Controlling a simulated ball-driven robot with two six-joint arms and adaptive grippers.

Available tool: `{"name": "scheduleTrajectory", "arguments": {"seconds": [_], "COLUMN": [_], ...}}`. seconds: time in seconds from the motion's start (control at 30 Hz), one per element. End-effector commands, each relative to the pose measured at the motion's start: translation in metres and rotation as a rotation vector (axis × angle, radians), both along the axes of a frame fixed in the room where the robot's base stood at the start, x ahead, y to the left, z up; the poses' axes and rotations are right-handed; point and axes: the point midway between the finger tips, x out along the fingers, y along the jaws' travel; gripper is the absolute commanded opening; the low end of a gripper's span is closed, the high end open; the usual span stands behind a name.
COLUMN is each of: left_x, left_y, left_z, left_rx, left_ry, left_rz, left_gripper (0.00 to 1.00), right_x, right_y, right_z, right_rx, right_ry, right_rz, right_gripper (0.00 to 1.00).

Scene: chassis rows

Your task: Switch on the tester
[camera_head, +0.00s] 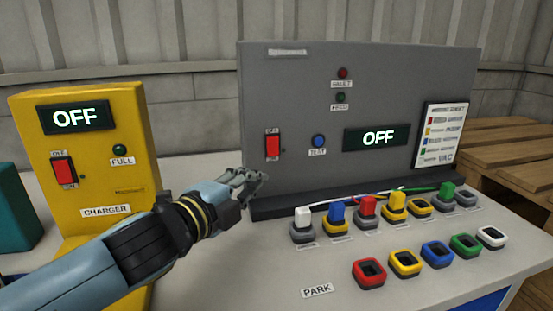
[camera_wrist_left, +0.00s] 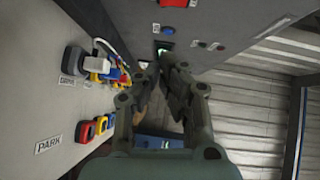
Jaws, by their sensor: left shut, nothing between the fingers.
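The tester is the large grey panel (camera_head: 300,90) at the back of the bench, with a display (camera_head: 377,138) that reads OFF. Its red rocker switch (camera_head: 273,145) is on the left part of the panel, beside a blue round button (camera_head: 319,141). The red switch also shows at the top of the left wrist view (camera_wrist_left: 174,3). My left gripper (camera_head: 254,180) is shut and empty, in front of the panel and below the red switch, apart from it. Its fingers also show in the left wrist view (camera_wrist_left: 158,72). My right gripper is not in view.
A yellow charger (camera_head: 105,160) with its own red switch (camera_head: 64,171) and an OFF display stands at left. Colored plugs in sockets, with wires, line the panel's foot. Empty colored park sockets (camera_head: 369,273) sit in front. Wooden pallets (camera_head: 500,140) stand at right.

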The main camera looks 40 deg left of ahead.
Motion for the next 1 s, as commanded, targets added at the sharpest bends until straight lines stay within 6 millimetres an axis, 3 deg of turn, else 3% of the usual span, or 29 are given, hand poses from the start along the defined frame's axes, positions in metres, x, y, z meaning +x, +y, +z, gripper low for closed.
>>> {"name": "scheduleTrajectory", "arguments": {"seconds": [0.27, 0.63, 0.8, 1.0], "left_x": [0.024, 0.102, 0.117, 0.125], "left_y": [0.002, 0.008, 0.028, 0.037], "left_z": [0.001, -0.006, -0.012, -0.014], "left_rx": [-0.005, -0.006, -0.001, -0.003], "left_ry": [-0.002, -0.001, 0.001, 0.001], "left_rz": [0.003, 0.003, 0.002, 0.001], "left_gripper": [0.00, 0.00, 0.00, 0.00], "right_x": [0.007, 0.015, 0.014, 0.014], "right_y": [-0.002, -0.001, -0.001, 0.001], "right_z": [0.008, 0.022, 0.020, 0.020], "right_rx": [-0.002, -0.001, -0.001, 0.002], "right_ry": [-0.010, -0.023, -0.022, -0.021], "right_rz": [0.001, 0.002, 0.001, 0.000], "right_gripper": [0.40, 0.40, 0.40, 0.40]}}
